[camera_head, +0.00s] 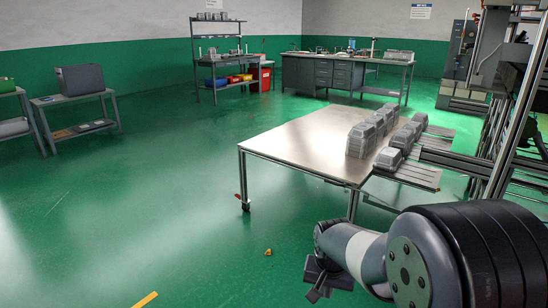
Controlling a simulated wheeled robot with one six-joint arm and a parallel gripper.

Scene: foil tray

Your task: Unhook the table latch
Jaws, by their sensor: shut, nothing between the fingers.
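A steel-topped table (290,145) stands in the middle of the head view, on thin metal legs. A small red part (238,197) shows low beside its left leg; it is too small to tell whether it is the latch. I cannot make out a hook or its state anywhere on the table. My gripper (316,294) is at the bottom centre, pointing down in front of the table and apart from it. It is shut and empty.
Stacked foil trays (366,136) stand at the table's right end, beside a slatted conveyor (412,175) and a metal-framed machine. A small orange-yellow object (267,252) lies on the green floor. The floor left of the table is clear. Workbenches (335,74) stand at the back.

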